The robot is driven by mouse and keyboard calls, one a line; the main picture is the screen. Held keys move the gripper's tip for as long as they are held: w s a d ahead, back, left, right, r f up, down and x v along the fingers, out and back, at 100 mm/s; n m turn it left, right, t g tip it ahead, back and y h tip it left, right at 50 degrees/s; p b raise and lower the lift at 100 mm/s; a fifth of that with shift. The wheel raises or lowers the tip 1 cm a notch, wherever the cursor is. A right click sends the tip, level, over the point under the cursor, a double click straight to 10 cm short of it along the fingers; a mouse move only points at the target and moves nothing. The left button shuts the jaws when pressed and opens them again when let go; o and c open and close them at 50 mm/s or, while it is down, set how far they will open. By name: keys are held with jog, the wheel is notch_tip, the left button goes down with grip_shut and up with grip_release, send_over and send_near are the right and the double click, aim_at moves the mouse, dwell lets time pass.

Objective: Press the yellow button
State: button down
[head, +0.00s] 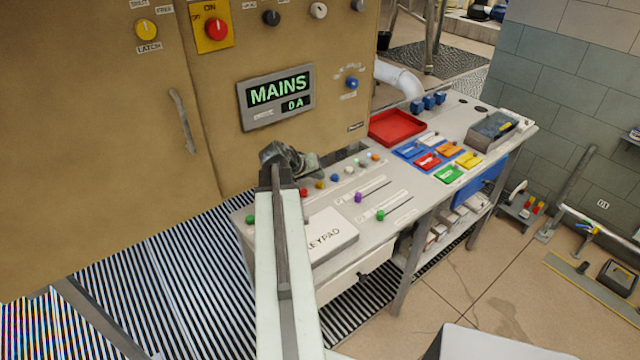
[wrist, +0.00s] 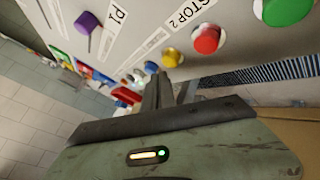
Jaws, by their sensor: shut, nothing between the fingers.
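The yellow button (head: 319,184) is a small round cap in the row on the console top, between a red button (head: 303,192) and a blue one (head: 334,177). In the wrist view the yellow button (wrist: 171,57) shows just beyond the fingertips, with the red button (wrist: 206,38) to its right and the blue button (wrist: 150,67) to its left. My gripper (head: 287,157) shows dark at the end of my arm, above the console's back left part. Its fingers are together and empty in the wrist view (wrist: 159,78). I cannot tell whether they touch the button.
A green button (head: 250,219) sits at the console's left end. A keypad box (head: 330,236) and purple (head: 358,197) and green (head: 380,214) sliders lie in front of the row. The cabinet (head: 215,130) stands behind, with a yellow latch knob (head: 146,30). A red tray (head: 398,127) lies farther right.

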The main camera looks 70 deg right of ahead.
aim_at(318, 185)
jog(key=shift+f+b, duration=0.45)
jog(key=shift+f+b, duration=0.45)
dwell(0.5)
jog(key=shift+r, duration=0.1)
jog(key=shift+r+p, duration=0.8)
jog(key=shift+p, duration=0.1)
notch_tip(318, 185, up, 5)
jog(key=p, duration=0.5)
jog(key=shift+r, duration=0.15)
